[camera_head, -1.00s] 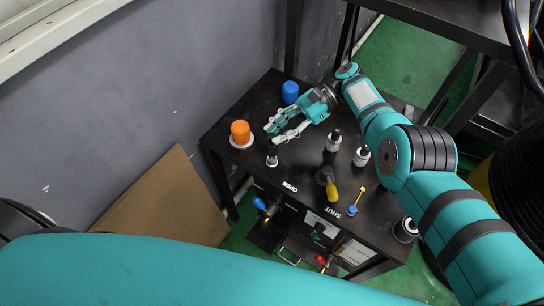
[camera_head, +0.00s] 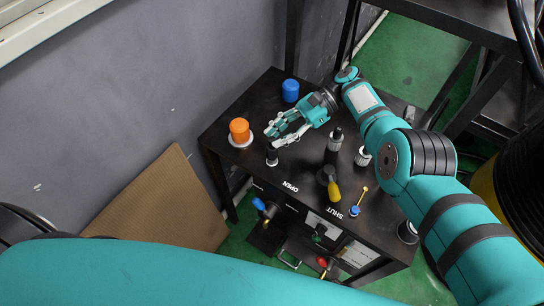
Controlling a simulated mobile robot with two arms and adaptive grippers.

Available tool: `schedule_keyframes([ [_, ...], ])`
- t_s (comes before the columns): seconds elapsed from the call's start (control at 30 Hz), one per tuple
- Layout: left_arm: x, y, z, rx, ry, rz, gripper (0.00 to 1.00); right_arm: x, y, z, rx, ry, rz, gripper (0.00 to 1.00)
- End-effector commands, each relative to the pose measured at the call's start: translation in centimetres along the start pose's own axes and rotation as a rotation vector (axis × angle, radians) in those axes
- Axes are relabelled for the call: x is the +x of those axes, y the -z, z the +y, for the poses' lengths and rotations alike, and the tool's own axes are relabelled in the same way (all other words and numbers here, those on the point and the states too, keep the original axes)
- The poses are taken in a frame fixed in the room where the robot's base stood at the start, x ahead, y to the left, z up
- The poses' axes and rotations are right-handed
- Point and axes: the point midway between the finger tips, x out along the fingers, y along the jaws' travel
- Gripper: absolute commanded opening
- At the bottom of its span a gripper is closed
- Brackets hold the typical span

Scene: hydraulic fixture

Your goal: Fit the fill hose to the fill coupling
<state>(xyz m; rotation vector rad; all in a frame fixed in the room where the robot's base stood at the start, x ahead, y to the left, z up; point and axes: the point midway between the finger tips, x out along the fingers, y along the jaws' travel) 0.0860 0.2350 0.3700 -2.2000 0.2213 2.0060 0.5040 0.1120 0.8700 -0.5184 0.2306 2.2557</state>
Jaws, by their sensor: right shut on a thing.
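My right gripper (camera_head: 272,138) reaches in from the right, low over the far left part of the black fixture table (camera_head: 240,165). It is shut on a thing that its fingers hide. A short dark fitting (camera_head: 272,157) shows just below the fingertips; I cannot tell whether it touches them. Two more upright fittings, dark-topped (camera_head: 335,140) and pale ribbed (camera_head: 363,156), stand to the right. I cannot tell which one is the fill coupling, and no fill hose is clearly visible. My left gripper is not in view.
An orange cap (camera_head: 239,130) on a pale ring and a blue cap (camera_head: 291,91) stand near the gripper. A yellow-handled lever (camera_head: 334,190) stands by the SHUT label. A brown board (camera_head: 165,205) leans at the left. A dark bench (camera_head: 440,15) rises behind.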

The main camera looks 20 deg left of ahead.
Motion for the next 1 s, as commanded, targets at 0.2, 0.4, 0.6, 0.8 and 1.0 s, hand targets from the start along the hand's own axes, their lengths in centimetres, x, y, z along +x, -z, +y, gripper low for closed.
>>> schedule_keyframes([
  [0.2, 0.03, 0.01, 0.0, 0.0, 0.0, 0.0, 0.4, 0.02, 0.02, 0.0, 0.0, 0.0, 0.0, 0.0],
  [0.4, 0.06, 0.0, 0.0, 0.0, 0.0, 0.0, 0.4, 0.04, 0.06, 0.0, 0.0, 0.0, 0.0, 0.0],
  [0.6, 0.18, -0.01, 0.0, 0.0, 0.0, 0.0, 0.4, 0.09, 0.18, 0.01, 0.0, 0.0, 0.001, 0.0],
  [0.8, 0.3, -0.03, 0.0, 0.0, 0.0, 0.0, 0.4, 0.15, 0.3, 0.02, 0.0, -0.001, 0.001, 0.0],
  [1.0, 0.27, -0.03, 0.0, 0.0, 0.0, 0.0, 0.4, 0.14, 0.28, 0.02, 0.0, -0.001, 0.001, 0.41],
])
